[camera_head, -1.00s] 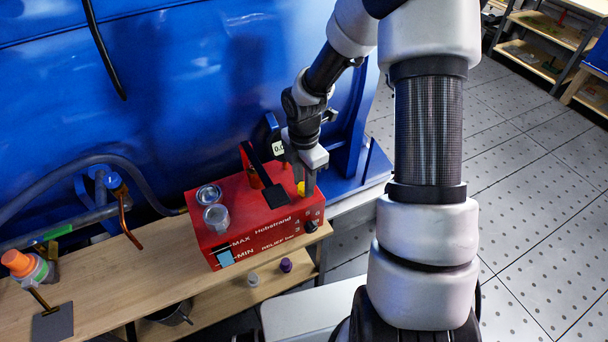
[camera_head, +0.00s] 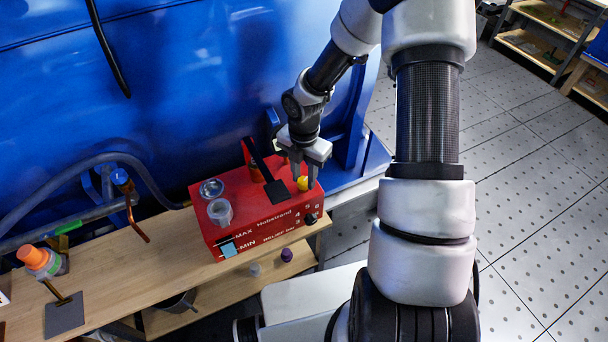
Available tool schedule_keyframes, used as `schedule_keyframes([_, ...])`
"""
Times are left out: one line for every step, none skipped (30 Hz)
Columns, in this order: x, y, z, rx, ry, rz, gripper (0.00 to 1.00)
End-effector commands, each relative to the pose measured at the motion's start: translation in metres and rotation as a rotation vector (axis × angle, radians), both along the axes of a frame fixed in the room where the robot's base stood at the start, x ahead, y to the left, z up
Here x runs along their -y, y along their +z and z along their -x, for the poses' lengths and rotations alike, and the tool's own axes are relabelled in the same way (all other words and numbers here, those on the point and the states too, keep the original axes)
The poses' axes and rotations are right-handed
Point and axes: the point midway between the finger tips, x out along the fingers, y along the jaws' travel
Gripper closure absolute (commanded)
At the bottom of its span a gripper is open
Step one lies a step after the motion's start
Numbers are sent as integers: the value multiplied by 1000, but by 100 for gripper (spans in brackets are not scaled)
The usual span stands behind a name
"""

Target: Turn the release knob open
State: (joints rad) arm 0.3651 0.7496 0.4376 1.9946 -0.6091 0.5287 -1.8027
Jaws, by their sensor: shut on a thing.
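The release knob appears to be the small yellow knob (camera_head: 303,184) on top of the red box marked "Hobstrand" (camera_head: 235,239), near its right end. My gripper (camera_head: 304,178) points down over it, with its fingers around the yellow knob and shut on it. The fingers partly hide the knob, so its turned angle cannot be told. A black dial (camera_head: 311,219) sits on the box's front face beside printed numbers.
A black lever with a flat pad (camera_head: 277,191) stands close left of my gripper. Two clear round fittings (camera_head: 219,211) sit on the box's left. The blue machine (camera_head: 200,90) rises behind. An orange-capped bottle (camera_head: 38,261) stands on the wooden shelf (camera_head: 120,275).

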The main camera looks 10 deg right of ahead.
Motion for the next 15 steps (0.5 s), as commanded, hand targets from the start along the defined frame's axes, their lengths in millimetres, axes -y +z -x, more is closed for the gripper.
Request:
schedule_keyframes([-1, 1, -1, 4, 0, -1, 93])
schedule_keyframes([-1, 1, -1, 4, 0, -1, 93])
schedule_keyframes([-1, 1, -1, 4, 0, -1, 93])
schedule_keyframes([0, 1, -1, 4, 0, -1, 93])
schedule_keyframes([-1, 1, -1, 4, 0, -1, 93])
schedule_keyframes([0, 1, -1, 4, 0, -1, 68])
schedule_keyframes([0, 1, -1, 4, -1, -1, 63])
schedule_keyframes([0, 1, -1, 4, -1, -1, 58])
schedule_keyframes([0, 1, -1, 2, -1, -1, 52])
schedule_keyframes([0, 1, -1, 2, -1, -1, 52])
schedule_keyframes([0, 0, -1, 2, -1, -1, 52])
schedule_keyframes([0, 0, -1, 2, -1, -1, 52])
schedule_keyframes([0, 0, -1, 1, -1, 0, 52])
schedule_keyframes([0, 0, -1, 1, -1, 0, 52])
schedule_keyframes([0, 0, 0, 1, -1, 0, 52])
